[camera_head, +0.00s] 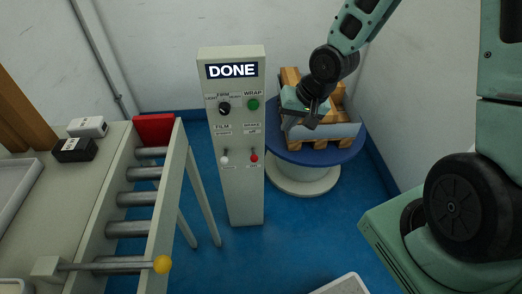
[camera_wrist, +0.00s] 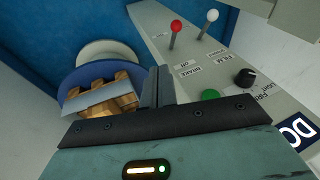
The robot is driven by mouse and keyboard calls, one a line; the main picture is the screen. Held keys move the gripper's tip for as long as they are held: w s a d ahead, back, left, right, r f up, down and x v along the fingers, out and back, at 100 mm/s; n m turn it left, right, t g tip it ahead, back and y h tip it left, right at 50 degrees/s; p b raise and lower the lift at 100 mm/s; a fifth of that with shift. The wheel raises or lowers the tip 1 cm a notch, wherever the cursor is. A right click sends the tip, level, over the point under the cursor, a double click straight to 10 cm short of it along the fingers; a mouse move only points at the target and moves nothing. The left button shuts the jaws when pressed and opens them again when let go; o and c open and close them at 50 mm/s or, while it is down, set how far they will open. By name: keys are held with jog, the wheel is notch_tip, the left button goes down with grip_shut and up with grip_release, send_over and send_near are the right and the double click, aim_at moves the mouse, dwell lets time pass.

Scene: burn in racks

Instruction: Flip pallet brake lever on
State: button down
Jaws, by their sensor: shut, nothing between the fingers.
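The control post (camera_head: 245,195) stands upright with a display reading DONE. Its brake lever (camera_head: 254,157) has a red ball knob and sits low on the right of the face, under a BRAKE label; small text by it reads "off". The red knob (camera_wrist: 176,25) also shows at the top of the wrist view, its stem sticking out of the panel. My gripper (camera_head: 312,122) is right of the post, in front of the turntable, apart from the lever. In the wrist view its fingers (camera_wrist: 158,86) are together and empty.
A white-knobbed film lever (camera_head: 224,160) is left of the brake lever. Above are a black knob (camera_head: 224,108) and green wrap button (camera_head: 253,104). A blue turntable (camera_head: 290,157) bears a wooden pallet load (camera_head: 291,78). A roller conveyor (camera_head: 140,173) stands left.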

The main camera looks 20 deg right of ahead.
jog(key=b, duration=0.4)
send_near(254, 155)
jog(key=w+d+f, duration=0.2)
jog(key=d+f, duration=0.2)
jog(key=f, duration=0.1)
jog(key=shift+a+f+b, duration=0.1)
jog(key=shift+a+f, duration=0.2)
jog(key=shift+a, duration=0.3)
jog(key=shift+a+f+b, duration=0.15)
jog(key=shift+a+f, duration=0.15)
jog(key=shift+a, duration=0.3)
jog(key=shift+a+f+b, duration=0.1)
jog(key=shift+a+f, duration=0.2)
jog(key=shift+a, duration=0.3)
jog(key=shift+f, duration=0.15)
